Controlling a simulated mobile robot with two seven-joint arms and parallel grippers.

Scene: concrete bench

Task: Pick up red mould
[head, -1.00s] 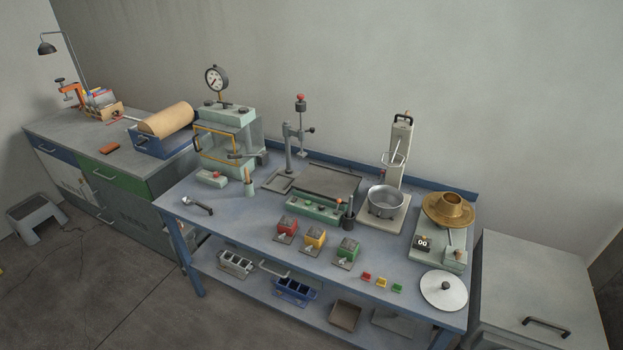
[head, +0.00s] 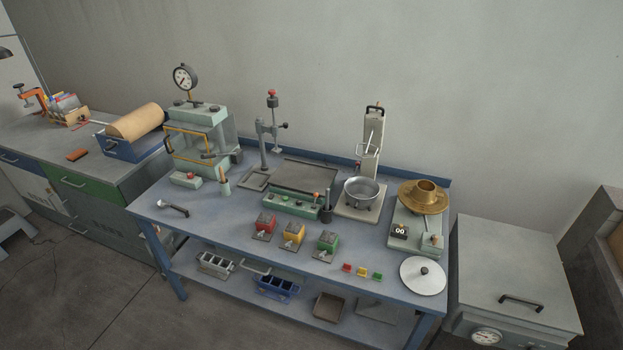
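The red mould (head: 265,223) is a small red block with a grey top on a grey base plate. It stands on the blue bench (head: 200,239) near the front edge, leftmost in a row of three. The yellow mould (head: 293,233) is beside it, and the green mould (head: 326,243) is at the right end of the row. The three stand apart from one another. Neither of my grippers is in the head view.
Behind the moulds is a green control box (head: 290,203) with a grey plate. A round lid (head: 423,276) lies at the front right. The bench front left of the red mould is mostly clear.

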